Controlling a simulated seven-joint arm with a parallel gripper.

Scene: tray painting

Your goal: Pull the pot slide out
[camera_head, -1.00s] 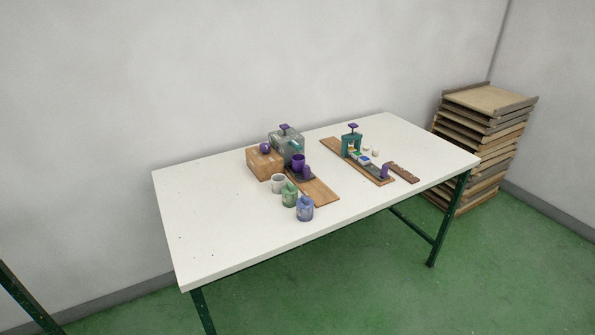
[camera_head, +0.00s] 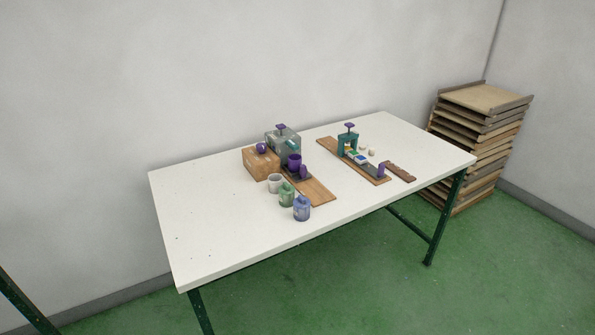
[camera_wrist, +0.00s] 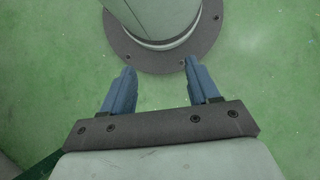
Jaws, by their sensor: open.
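A dark slide (camera_head: 290,174) lies on the left wooden board (camera_head: 317,193), in front of a grey machine (camera_head: 284,144) with a purple knob on top. A purple pot (camera_head: 294,163) stands on the slide, with a purple handle (camera_head: 304,171) at its front end. The slide's rear end cannot be made out. My gripper (camera_wrist: 160,66) shows only in the wrist view. Its two blue fingers are apart and empty, over the green floor and my round base, away from the table.
A wooden box (camera_head: 261,165) with a purple ball stands left of the machine. A white cup (camera_head: 274,184), a green jar (camera_head: 286,196) and a blue jar (camera_head: 302,208) stand near the slide. A second board with a teal press (camera_head: 347,144) is at right. The table's left half (camera_head: 205,210) is clear.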

